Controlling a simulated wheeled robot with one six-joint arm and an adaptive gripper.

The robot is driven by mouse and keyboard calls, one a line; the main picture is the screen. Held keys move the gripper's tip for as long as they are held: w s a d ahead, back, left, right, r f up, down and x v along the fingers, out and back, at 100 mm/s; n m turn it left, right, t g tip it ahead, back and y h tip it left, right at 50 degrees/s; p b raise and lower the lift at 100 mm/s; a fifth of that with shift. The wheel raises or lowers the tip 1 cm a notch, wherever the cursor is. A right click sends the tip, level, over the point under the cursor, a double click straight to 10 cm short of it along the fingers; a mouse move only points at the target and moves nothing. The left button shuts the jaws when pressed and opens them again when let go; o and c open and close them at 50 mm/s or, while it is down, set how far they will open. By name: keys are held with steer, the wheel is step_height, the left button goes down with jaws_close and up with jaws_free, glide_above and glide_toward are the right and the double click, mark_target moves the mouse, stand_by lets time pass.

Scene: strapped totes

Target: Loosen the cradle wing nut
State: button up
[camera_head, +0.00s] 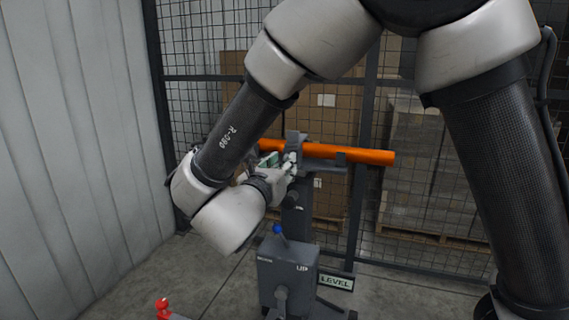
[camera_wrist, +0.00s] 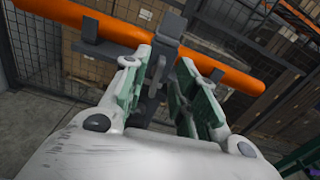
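The cradle (camera_head: 333,167) is a dark grey bracket on top of a post, with a long orange tube (camera_head: 370,155) lying across it. In the wrist view the orange tube (camera_wrist: 215,72) crosses above my fingertips, with the cradle's upright clamp (camera_wrist: 168,40) over it. My gripper (camera_head: 290,163) is beside the cradle's left end. In the wrist view my gripper (camera_wrist: 160,82) has its two green-padded fingers apart, on either side of dark parts below the clamp. I cannot clearly make out the wing nut among these dark parts, nor whether a finger touches them.
A grey box (camera_head: 287,270) with a blue-knobbed lever (camera_head: 278,230) and "UP" marking stands below, by a "LEVEL" sign (camera_head: 336,281). A red object (camera_head: 163,308) is at the bottom left. Mesh fencing (camera_head: 205,50) and stacked cartons (camera_head: 343,115) are behind; a pale wall (camera_head: 75,130) is left.

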steer(key=shift+x, duration=1.1)
jaws_close()
